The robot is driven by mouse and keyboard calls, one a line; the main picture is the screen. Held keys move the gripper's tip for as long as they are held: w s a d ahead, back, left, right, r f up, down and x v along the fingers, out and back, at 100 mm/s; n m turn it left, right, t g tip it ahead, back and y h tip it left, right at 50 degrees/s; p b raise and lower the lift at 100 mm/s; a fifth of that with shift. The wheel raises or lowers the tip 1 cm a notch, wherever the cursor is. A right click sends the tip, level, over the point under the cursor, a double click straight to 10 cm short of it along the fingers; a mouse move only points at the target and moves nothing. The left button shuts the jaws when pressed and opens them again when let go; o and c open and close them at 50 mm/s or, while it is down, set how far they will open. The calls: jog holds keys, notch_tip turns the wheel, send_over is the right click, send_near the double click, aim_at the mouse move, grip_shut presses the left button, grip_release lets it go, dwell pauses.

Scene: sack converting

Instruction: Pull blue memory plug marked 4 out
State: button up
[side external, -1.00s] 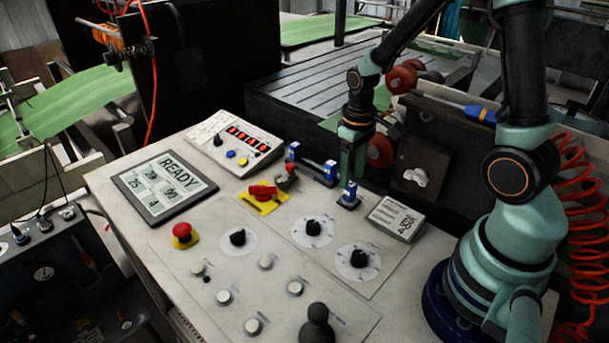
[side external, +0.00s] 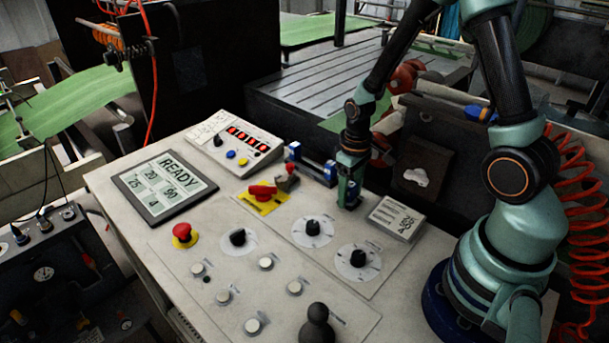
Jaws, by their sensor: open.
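My gripper (side external: 348,202) points down at the panel to the right of the plug rack, its jaws open. Its fingers are low, at the spot of a separate blue plug that the earlier picture shows standing alone. That plug is now almost wholly hidden by the fingers, so I cannot tell whether they touch it. A dark rack (side external: 313,166) stands behind and to the left, with a blue plug (side external: 295,151) at its left end and another blue plug (side external: 330,170) at its right end. The number marks are too small to read.
A red and yellow switch (side external: 263,193) lies left of my gripper. A white labelled box (side external: 396,217) stands close on the right. Black dials (side external: 313,228) are in front. A READY display (side external: 165,185) and a red stop button (side external: 183,233) are farther left.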

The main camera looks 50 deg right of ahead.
aim_at(351, 184)
grip_shut()
jog(key=shift+r, duration=0.15)
jog(key=shift+r, duration=2.15)
